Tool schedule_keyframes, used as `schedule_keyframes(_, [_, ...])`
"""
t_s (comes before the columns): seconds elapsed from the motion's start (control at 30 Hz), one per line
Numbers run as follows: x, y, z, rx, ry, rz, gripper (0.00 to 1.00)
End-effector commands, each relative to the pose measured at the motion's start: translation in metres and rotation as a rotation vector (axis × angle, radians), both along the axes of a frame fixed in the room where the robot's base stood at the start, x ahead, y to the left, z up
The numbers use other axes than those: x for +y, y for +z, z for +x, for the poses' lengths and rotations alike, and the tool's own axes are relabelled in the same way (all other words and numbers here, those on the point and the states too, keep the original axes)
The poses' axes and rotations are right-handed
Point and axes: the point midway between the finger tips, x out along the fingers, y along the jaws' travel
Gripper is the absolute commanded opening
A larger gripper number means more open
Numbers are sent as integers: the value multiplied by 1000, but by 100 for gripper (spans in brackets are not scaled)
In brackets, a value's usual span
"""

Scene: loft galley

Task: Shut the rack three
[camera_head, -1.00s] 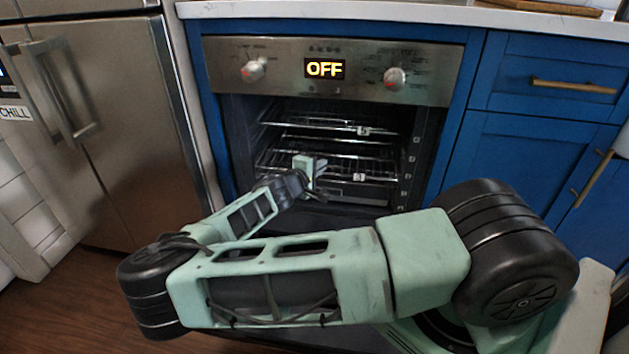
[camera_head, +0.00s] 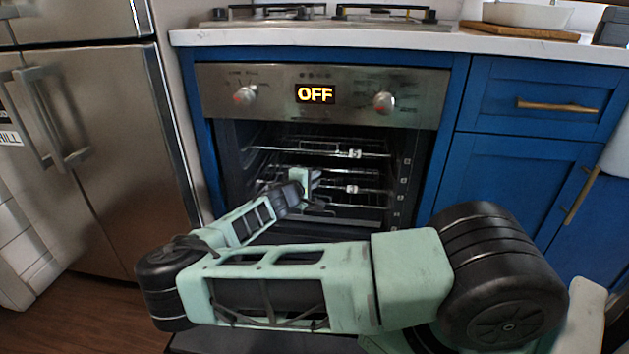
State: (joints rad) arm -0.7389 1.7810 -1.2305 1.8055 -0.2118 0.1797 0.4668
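The oven (camera_head: 322,95) stands open, with dark wire racks inside. The upper rack (camera_head: 318,152) and a lower rack (camera_head: 365,190) each carry a small white tag at the front, too small to read, so I cannot tell which is rack three. Another bar or rack (camera_head: 350,222) shows low in the cavity. My gripper (camera_head: 316,182) is at the oven opening, by the left part of the lower rack. Its fingers are too small and partly hidden by my wrist to tell whether they are open or touching the rack.
My arm covers the lower middle of the view and hides most of the lowered door. A steel fridge (camera_head: 95,150) stands left, and blue cabinets (camera_head: 520,180) stand right. Above are the white counter (camera_head: 380,38) and a cooktop (camera_head: 320,17).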

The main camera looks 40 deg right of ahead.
Motion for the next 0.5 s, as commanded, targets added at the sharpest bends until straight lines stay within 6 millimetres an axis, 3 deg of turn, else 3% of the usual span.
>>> schedule_keyframes(0.27, [9,3,-3,0,-1,0,14])
schedule_keyframes(0.5, [55,13,-14,0,3,0,14])
